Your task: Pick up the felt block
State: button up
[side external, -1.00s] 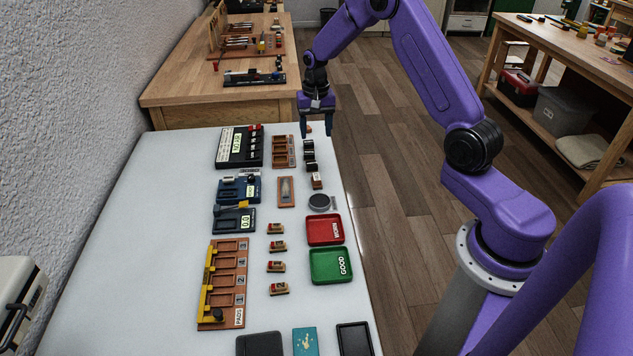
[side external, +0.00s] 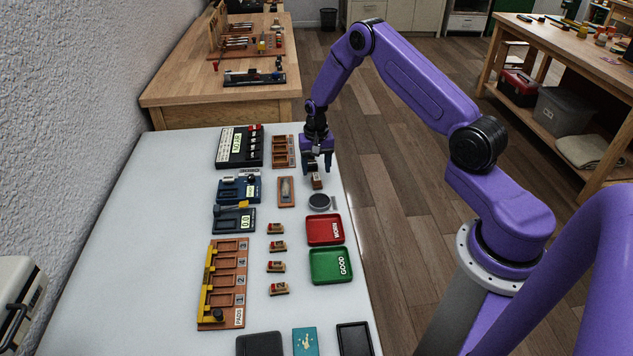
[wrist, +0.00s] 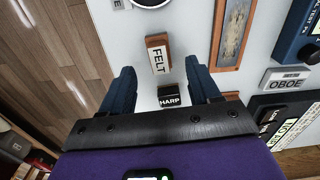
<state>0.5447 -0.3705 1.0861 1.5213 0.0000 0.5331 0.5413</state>
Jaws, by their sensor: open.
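The felt block (wrist: 158,55) is a small brown block with a white label reading FELT; in the wrist view it stands on the white table, ahead of my fingertips. In the side view the felt block (side external: 317,183) shows just below my gripper (side external: 319,170). In the wrist view my gripper (wrist: 160,80) has its two blue fingers spread apart with nothing between the tips. A black block labelled HARP (wrist: 169,97) lies closer to the palm, below the fingers' level.
A red tray (side external: 318,231) and a green tray (side external: 325,272) follow. A wooden-framed tray (side external: 286,192) is to the left. The table's edge is close on the right.

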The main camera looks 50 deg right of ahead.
aim_at(317, 176)
jog(key=shift+s+a+f, duration=0.1)
jog(key=shift+f, duration=2.05)
jog(key=c, duration=1.1)
jog(key=shift+r, duration=0.1)
jog(key=shift+r, duration=0.5)
notch_tip(317, 176, up, 2)
jog(key=shift+s+r, duration=0.1)
jog(key=shift+r, duration=0.1)
jog(key=s+a+r, duration=0.1)
jog(key=s+r, duration=0.2)
jog(key=s, duration=0.1)
jog(key=s+a+r, duration=0.1)
jog(key=s+r, duration=0.2)
jog(key=s, duration=0.2)
jog(key=s+a+r, duration=0.1)
jog(key=s+r, duration=0.2)
jog(key=s, duration=0.1)
jog(key=shift+s+a+r, duration=0.15)
jog(key=shift+a+r, duration=0.05)
jog(key=shift+a, duration=0.05)
